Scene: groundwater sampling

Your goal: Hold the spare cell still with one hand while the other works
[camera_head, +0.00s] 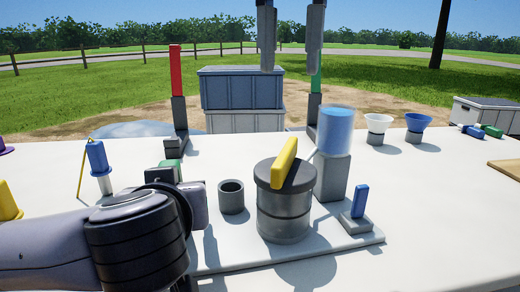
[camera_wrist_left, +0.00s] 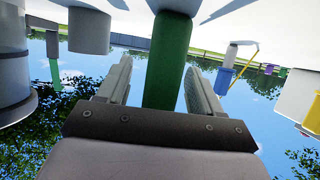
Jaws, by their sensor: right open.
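My left gripper (camera_wrist_left: 158,90) is beside a green cylinder (camera_wrist_left: 172,50), which shows between its two fingers in the left wrist view. A gap shows on the left side of the cylinder. In the head view my left wrist hides most of this; a bit of green (camera_head: 172,166) shows behind it. My right gripper (camera_head: 291,45) hangs at the top centre, its fingers wide apart and empty, high above the table. I cannot tell which thing is the spare cell. A clear blue cylinder (camera_head: 336,130) stands upright on a grey block (camera_head: 331,177).
A lidded grey pot (camera_head: 283,216) with a yellow handle (camera_head: 284,162), a small grey cup (camera_head: 231,197) and a blue lever (camera_head: 360,201) share a low plate (camera_head: 340,250). Funnels (camera_head: 378,124) stand behind at right. A red post (camera_head: 175,70) rises at the left back. The front right is clear.

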